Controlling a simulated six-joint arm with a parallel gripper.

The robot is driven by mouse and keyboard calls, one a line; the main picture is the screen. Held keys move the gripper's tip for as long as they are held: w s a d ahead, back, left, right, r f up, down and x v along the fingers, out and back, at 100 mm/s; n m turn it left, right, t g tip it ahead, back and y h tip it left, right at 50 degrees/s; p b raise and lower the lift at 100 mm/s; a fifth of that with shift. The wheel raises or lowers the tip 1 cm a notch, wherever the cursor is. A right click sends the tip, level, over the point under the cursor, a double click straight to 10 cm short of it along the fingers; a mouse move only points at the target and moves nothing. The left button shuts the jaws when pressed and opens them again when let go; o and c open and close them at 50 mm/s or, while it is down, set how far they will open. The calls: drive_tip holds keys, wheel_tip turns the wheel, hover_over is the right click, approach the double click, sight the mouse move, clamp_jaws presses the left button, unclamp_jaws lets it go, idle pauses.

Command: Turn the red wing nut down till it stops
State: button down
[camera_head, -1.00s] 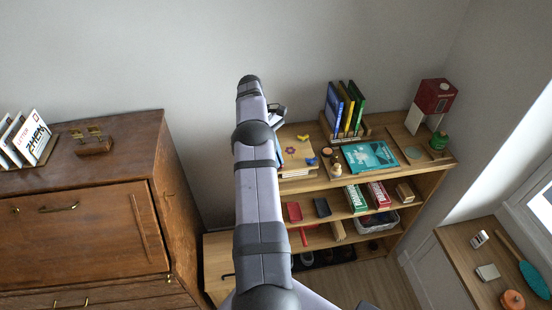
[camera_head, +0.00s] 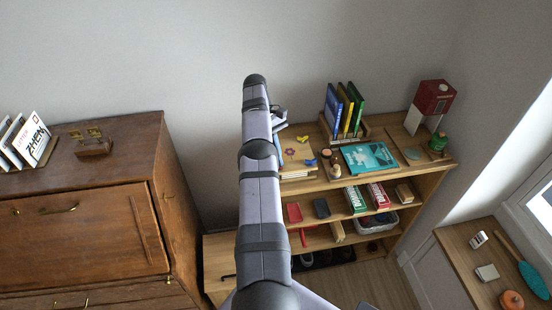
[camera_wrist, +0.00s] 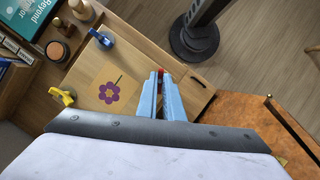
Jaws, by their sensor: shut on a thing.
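The red wing nut (camera_wrist: 161,72) shows as a small red patch between the fingertips of my gripper (camera_wrist: 161,80) in the wrist view. My light-blue fingers are shut on it, and they hide most of it and its bolt. It sits near a corner of a pale wooden board (camera_wrist: 135,62) with a purple flower picture (camera_wrist: 109,93). A blue wing nut (camera_wrist: 103,39) and a yellow wing nut (camera_wrist: 62,96) stand at other corners. In the head view my gripper (camera_head: 279,118) is at the board's (camera_head: 300,158) left back part, and the red nut is hidden there.
The board lies on the shelf's top at its left end. Right of it are a wooden jar (camera_head: 336,170), a teal book (camera_head: 368,157) and upright books (camera_head: 343,108). A brown cabinet (camera_head: 90,220) stands left of the shelf, with a gap between.

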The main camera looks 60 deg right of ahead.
drive_tip(key=shift+r, duration=0.1)
idle(0.3)
drive_tip(key=c, duration=1.9)
unclamp_jaws()
drive_tip(key=shift+r, duration=0.7)
wheel_tip(320, 180, up, 6)
drive_tip(key=p, duration=0.5)
drive_tip(key=shift+r, duration=0.15)
wheel_tip(320, 180, up, 2)
drive_tip(key=shift+r+p, duration=0.15)
drive_tip(key=shift+p, duration=0.2)
